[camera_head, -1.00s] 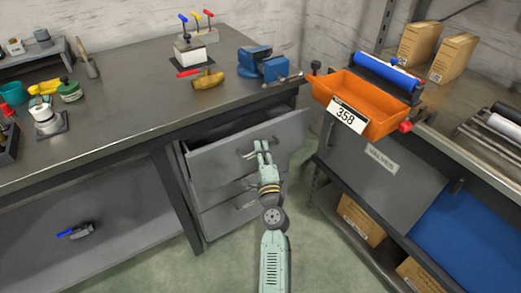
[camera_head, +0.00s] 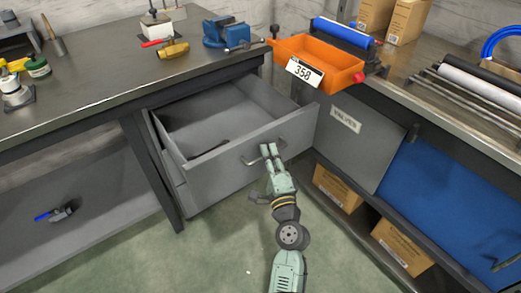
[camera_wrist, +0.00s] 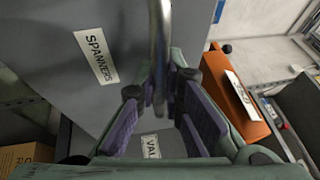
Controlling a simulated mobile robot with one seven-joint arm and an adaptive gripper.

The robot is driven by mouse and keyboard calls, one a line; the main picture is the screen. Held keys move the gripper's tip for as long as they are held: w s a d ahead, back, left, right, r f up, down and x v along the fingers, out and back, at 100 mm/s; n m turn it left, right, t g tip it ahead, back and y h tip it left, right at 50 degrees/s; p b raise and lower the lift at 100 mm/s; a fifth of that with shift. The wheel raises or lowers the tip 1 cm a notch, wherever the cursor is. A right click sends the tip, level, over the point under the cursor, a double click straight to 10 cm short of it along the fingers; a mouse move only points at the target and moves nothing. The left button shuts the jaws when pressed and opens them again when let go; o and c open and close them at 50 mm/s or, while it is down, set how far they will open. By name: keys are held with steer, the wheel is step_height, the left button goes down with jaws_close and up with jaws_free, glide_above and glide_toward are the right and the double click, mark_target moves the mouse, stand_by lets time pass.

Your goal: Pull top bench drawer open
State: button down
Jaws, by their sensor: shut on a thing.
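The top bench drawer (camera_head: 225,165) is grey and stands well out from the bench, with its inside showing in the head view. A dark thin item (camera_head: 212,147) lies in it. My gripper (camera_head: 269,152) is at the drawer's front and is shut on its metal bar handle (camera_head: 250,160). In the wrist view the handle (camera_wrist: 160,50) runs down between the purple-padded fingers of my gripper (camera_wrist: 163,110). The drawer front (camera_wrist: 55,50) there carries a "SPANNERS" label (camera_wrist: 96,57).
Cardboard boxes (camera_head: 338,187) stand on the low shelf. The floor (camera_head: 190,255) in front is clear.

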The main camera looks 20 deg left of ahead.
steer(key=shift+s+d, duration=0.75)
steer(key=shift+d, duration=0.3)
steer(key=c, duration=1.7)
jaws_free()
steer(key=shift+r, duration=0.1)
